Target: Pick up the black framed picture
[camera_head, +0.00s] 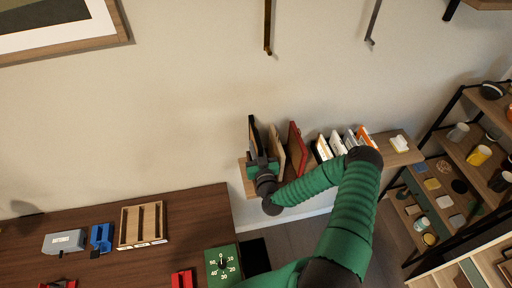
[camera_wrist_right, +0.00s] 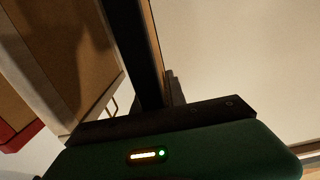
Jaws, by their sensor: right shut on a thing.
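The black framed picture (camera_head: 254,136) stands upright at the left end of the wall shelf, seen nearly edge-on in the head view. My right gripper (camera_head: 262,166) is at its lower front edge and is shut on it. In the right wrist view the black frame edge (camera_wrist_right: 140,50) runs down into the jaws, and the fingertips are partly hidden by the green gripper body. My left gripper is not in view.
A tan frame (camera_head: 277,147) and a red frame (camera_head: 297,148) stand close to the right on the shelf (camera_head: 398,158), then several books (camera_head: 340,143). A desk (camera_head: 190,210) lies lower left. A rack (camera_head: 470,150) stands right.

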